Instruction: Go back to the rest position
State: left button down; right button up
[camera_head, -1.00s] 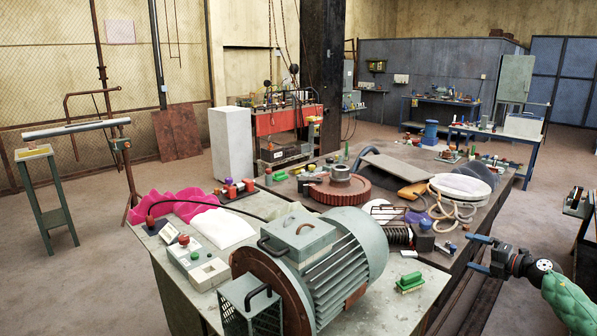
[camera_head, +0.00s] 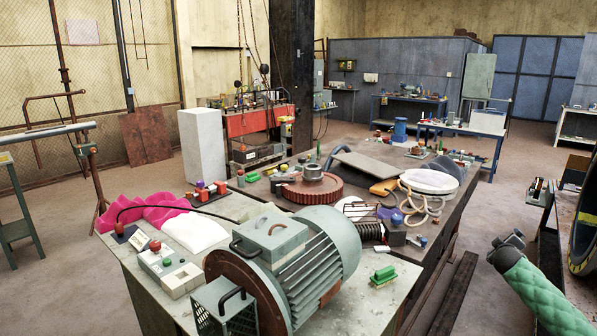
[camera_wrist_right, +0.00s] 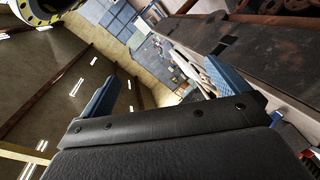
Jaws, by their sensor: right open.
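My right arm (camera_head: 535,290), in a green padded sleeve, comes in at the lower right of the head view. Its dark end joint stands beside the long workbench, over the floor, and its gripper fingers do not show there. In the right wrist view my right gripper (camera_wrist_right: 165,88) has its two blue fingers wide apart, with nothing between them. My left arm and gripper are in no view.
Another bench with a large round part (camera_head: 585,215) stands close at the right. Floor shows between them.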

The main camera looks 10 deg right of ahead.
jog(key=s+a+f+g+y, duration=0.1)
jog(key=s+a+f+g, duration=0.15)
jog(key=f, duration=0.45)
jog(key=s+a+f+m+g+y, duration=0.1)
jog(key=s+a+f, duration=0.1)
jog(key=a+f, duration=0.35)
jog(key=s+a+f+g+y, duration=0.1)
jog(key=s+a+f, duration=0.15)
jog(key=f, duration=0.65)
jog(key=s+a+f+g+y, duration=0.1)
jog(key=s+a+f, duration=0.5)
jog(key=a+f, duration=0.35)
jog(key=s+a+f+g+y, duration=0.1)
jog(key=s+a+f+y, duration=0.1)
jog(key=s+a+f, duration=0.6)
jog(key=s+a+f+g+y, duration=0.1)
jog(key=s+a+f, duration=0.5)
jog(key=s+a, duration=0.3)
jog(key=s+a+f+g+y, duration=0.1)
jog(key=s+a+f, duration=0.5)
jog(key=a, duration=1.1)
jog(key=s+a+f+g+y, duration=0.1)
jog(key=s+a+f, duration=0.5)
jog(key=s+a, duration=0.7)
jog(key=shift+s+a+f+y, duration=0.2)
jog(key=shift+s+f+y, duration=0.2)
jog(key=shift+s+y, duration=0.45)
jog(key=shift+w, duration=0.1)
